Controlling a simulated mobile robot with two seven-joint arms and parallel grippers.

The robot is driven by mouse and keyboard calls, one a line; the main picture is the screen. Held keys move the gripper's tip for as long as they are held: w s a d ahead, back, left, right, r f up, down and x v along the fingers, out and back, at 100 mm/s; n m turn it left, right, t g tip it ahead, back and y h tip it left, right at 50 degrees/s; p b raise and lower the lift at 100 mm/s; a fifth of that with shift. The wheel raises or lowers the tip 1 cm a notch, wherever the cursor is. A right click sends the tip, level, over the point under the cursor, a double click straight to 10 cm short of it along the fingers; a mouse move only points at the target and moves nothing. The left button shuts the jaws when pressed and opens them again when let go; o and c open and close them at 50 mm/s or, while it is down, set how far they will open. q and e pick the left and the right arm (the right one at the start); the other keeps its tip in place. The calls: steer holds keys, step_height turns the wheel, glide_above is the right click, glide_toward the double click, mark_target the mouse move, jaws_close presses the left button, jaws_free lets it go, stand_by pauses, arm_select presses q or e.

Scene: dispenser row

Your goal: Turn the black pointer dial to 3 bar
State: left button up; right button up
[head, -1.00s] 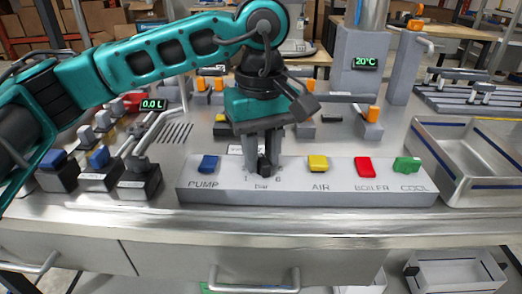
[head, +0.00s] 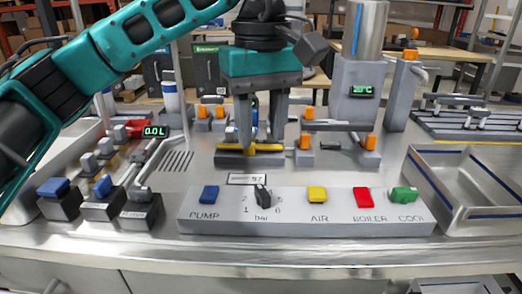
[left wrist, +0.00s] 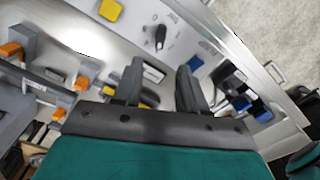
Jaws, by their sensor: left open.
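The black pointer dial (head: 262,194) stands on the grey front panel, above the word "bar" and between the blue PUMP button (head: 209,194) and the yellow AIR button (head: 317,194). Its scale shows small figures on both sides. The pointer looks near upright with a slight lean to the left; the exact figure it points at is unclear. My left gripper (head: 262,142) is open and empty, raised above and behind the dial, apart from it. In the left wrist view the dial (left wrist: 160,38) shows beyond the open fingers (left wrist: 157,78). My right gripper is not in view.
A small label (head: 248,179) sits just behind the dial. Red (head: 363,197) and green (head: 404,195) buttons stand to the right. Behind are orange-topped valves (head: 305,141) and a yellow-handled part (head: 250,148) below my fingers. A steel basin (head: 463,208) lies at right.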

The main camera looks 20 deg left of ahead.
arm_select(q)
steer(key=shift+r, duration=1.15)
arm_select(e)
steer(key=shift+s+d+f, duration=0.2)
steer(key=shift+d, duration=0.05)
